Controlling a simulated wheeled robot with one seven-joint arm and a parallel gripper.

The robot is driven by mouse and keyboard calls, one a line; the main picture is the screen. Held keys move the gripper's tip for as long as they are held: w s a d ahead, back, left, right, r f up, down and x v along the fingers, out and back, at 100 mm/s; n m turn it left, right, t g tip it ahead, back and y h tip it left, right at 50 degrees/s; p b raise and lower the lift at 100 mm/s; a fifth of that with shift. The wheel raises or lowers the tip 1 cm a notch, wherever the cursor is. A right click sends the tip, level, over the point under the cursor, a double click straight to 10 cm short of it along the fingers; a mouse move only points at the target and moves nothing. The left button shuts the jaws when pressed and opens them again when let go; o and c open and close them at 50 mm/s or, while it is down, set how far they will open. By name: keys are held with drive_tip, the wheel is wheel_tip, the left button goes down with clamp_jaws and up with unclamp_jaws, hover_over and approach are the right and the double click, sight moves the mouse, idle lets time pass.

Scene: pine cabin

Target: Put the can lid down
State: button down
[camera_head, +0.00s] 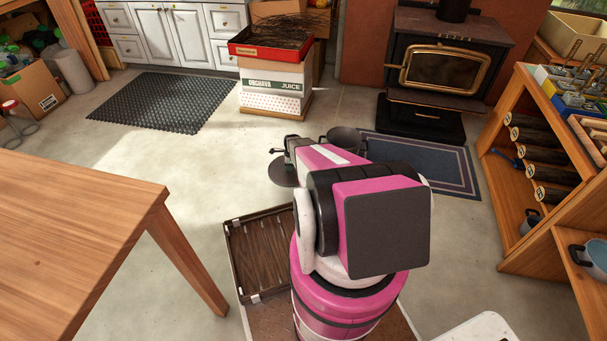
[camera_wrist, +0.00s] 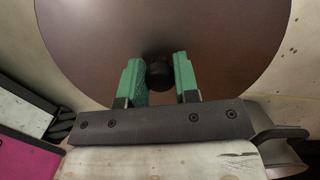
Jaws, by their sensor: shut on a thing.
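The can lid (camera_wrist: 90,30) is a dark brown round disc that fills much of the wrist view. Its black knob (camera_wrist: 159,75) is between the green fingers of my gripper (camera_wrist: 160,82), which is shut on it. In the head view the lid (camera_head: 283,175) shows as a dark disc left of my arm, under my gripper (camera_head: 277,151). I cannot tell its height above the floor. A dark round vessel (camera_head: 343,136), perhaps the can, is partly hidden behind my arm. A grey rounded thing (camera_wrist: 282,145) shows at the wrist view's lower right.
A box with a red tray (camera_head: 272,85) stands beyond the lid. A wooden table (camera_head: 80,220) is at left, a blue mat (camera_head: 430,165) and stove (camera_head: 440,65) at right. Floor between table and box is clear.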

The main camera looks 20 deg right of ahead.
drive_tip(key=w+d+f, duration=0.1)
drive_tip(key=d+f, duration=0.1)
drive_tip(key=d, duration=0.1)
drive_tip(key=w+d+f, duration=0.1)
drive_tip(key=d+f, duration=0.1)
drive_tip(key=d, duration=0.1)
drive_tip(key=w+d+f, duration=0.1)
drive_tip(key=d+f, duration=0.1)
drive_tip(key=d, duration=0.2)
drive_tip(key=shift+w+f, duration=0.1)
drive_tip(key=shift+w, duration=0.2)
drive_tip(key=shift+f, duration=1.95)
drive_tip(key=shift+f, duration=0.15)
drive_tip(key=c, duration=0.8)
unclamp_jaws()
drive_tip(key=shift+c, duration=0.2)
